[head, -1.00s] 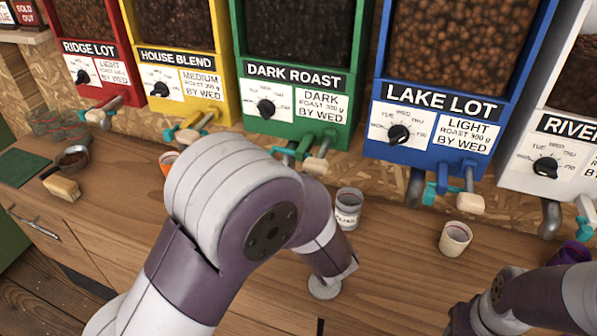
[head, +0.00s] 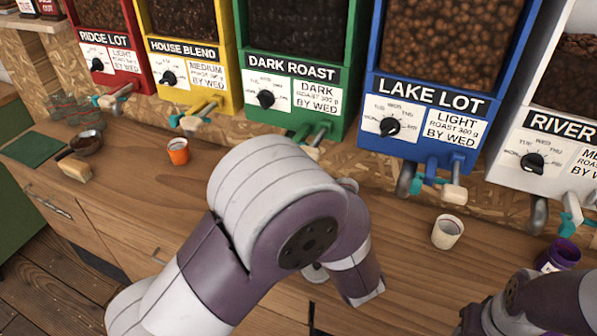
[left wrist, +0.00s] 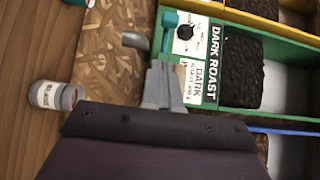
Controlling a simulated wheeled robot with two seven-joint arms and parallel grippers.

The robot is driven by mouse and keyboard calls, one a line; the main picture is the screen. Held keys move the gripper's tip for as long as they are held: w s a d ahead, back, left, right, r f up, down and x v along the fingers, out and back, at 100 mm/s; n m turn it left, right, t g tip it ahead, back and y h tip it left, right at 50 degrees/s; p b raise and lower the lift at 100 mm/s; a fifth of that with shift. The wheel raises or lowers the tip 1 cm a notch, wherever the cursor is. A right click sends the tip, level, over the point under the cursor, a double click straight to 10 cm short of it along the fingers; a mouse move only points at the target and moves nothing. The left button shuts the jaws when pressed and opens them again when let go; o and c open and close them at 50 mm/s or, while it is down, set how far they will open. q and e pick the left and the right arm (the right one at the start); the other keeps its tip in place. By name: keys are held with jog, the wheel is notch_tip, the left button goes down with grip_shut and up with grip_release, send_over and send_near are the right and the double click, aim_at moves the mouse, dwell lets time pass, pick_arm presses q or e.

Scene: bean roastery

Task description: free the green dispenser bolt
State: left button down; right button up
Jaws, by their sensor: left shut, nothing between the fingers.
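The green dispenser (head: 297,60), labelled DARK ROAST, stands in the middle of the row. Below its front panel are a green bracket and a grey rod (head: 320,134); my arm covers part of this area, so I cannot tell the bolt's position. In the left wrist view the green dispenser (left wrist: 228,28) appears sideways, with teal parts (left wrist: 169,20) and a grey spout (left wrist: 135,41) at its lower end. My left gripper (left wrist: 165,70) is shut and empty, in front of its label panel; contact is unclear. My arm hides it in the head view. My right gripper's fingers are not visible.
A labelled grey cup (left wrist: 55,95) stands near the left gripper in the wrist view. A white cup (head: 447,232), purple cup (head: 560,255) and orange cup (head: 178,151) stand on the wooden counter. The blue dispenser (head: 425,45) adjoins on the right.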

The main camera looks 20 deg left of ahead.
pick_arm(q)
jog(key=v, duration=0.4)
dwell(0.3)
jog(key=shift+s+d, duration=0.1)
